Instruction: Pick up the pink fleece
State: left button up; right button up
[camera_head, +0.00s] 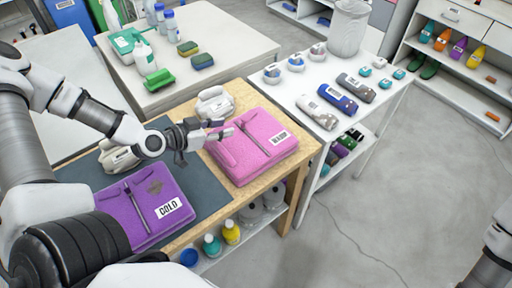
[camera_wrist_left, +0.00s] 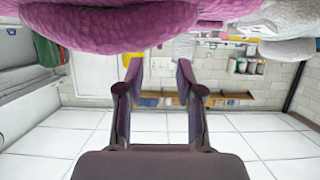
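The pink fleece (camera_head: 262,150) lies folded on the wooden table, with a white label near its right corner. In the left wrist view the pink fleece (camera_wrist_left: 110,28) fills much of the top edge, beyond the fingers. My left gripper (camera_head: 226,129) is at the fleece's left part in the head view, its fingers pointing right. The wrist view shows its two fingers (camera_wrist_left: 160,70) apart with nothing between them. I cannot tell whether they touch the fleece. My right gripper is not in view.
A folded purple fleece (camera_head: 138,208) with a label lies on the dark mat (camera_head: 205,188) left of the pink one. White shoes (camera_head: 214,104) stand behind the pink fleece. A white table (camera_head: 305,107) with rolled items is to the right. Bottles sit on the shelf below.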

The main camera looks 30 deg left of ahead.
aim_at(242, 123)
pick_arm(q)
jog(key=b+x, duration=0.2)
jog(key=x, duration=0.2)
jog(key=shift+w+f, duration=0.15)
jog(key=shift+f, duration=0.15)
jog(key=shift+w+d+f, duration=0.1)
jog(key=shift+w+d, duration=0.1)
jog(key=shift+w, duration=0.1)
jog(key=shift+b+x, duration=0.45)
jog(key=shift+x, duration=0.55)
jog(key=shift+w+d, duration=0.25)
jog(key=shift+w, duration=0.2)
jog(key=shift+s, duration=0.1)
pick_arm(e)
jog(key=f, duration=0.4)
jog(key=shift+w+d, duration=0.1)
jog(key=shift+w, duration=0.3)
pick_arm(q)
jog(key=shift+s+a, duration=0.1)
jog(key=c, duration=0.3)
grip_shut()
